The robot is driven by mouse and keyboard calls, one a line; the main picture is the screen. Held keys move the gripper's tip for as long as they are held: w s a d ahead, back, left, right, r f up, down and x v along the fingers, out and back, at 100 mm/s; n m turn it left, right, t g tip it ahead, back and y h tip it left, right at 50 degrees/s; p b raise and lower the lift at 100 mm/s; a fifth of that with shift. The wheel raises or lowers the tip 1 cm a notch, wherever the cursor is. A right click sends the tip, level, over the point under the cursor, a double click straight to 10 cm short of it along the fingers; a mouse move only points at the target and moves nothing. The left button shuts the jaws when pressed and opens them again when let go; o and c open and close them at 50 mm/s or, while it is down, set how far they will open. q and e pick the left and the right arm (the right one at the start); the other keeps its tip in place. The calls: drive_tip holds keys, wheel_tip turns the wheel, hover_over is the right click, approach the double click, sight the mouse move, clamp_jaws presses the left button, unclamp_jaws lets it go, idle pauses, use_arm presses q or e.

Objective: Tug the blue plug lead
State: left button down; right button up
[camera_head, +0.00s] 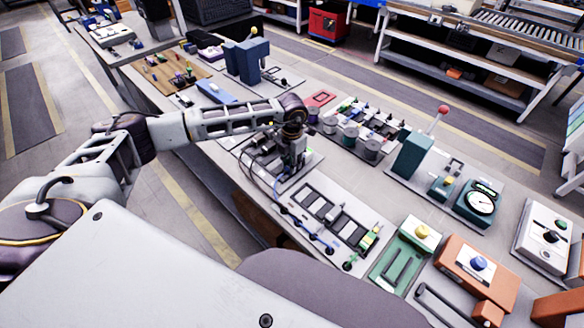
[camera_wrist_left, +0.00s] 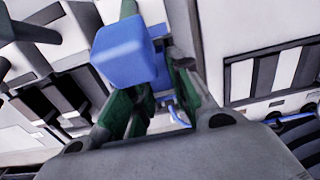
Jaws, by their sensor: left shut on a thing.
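My left gripper (camera_head: 290,165) reaches down over the panel with the cables, in the middle of the head view. In the left wrist view, its fingers (camera_wrist_left: 158,95) are shut on the blue plug (camera_wrist_left: 122,50), whose block-shaped body shows at the fingertips. Part of the blue lead (camera_wrist_left: 178,112) shows between and beyond the fingers. In the head view the gripper hides the plug, and several thin leads with blue and green ends lie along the panel's front edge. My right gripper is not in view.
A green box with a yellow knob (camera_head: 421,231) and an orange box with a blue knob (camera_head: 478,263) stand at the near right. A row of spools (camera_head: 372,148) and a teal lever stand (camera_head: 411,155) lie beyond the gripper. The bench is crowded.

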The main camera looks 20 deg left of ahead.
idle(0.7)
use_arm(q)
drive_tip(key=c, duration=1.3)
unclamp_jaws()
drive_tip(key=shift+w, duration=0.15)
drive_tip(key=shift+r, duration=0.15)
drive_tip(key=shift+r+p, duration=1.8)
drive_tip(key=shift+r, duration=1.55)
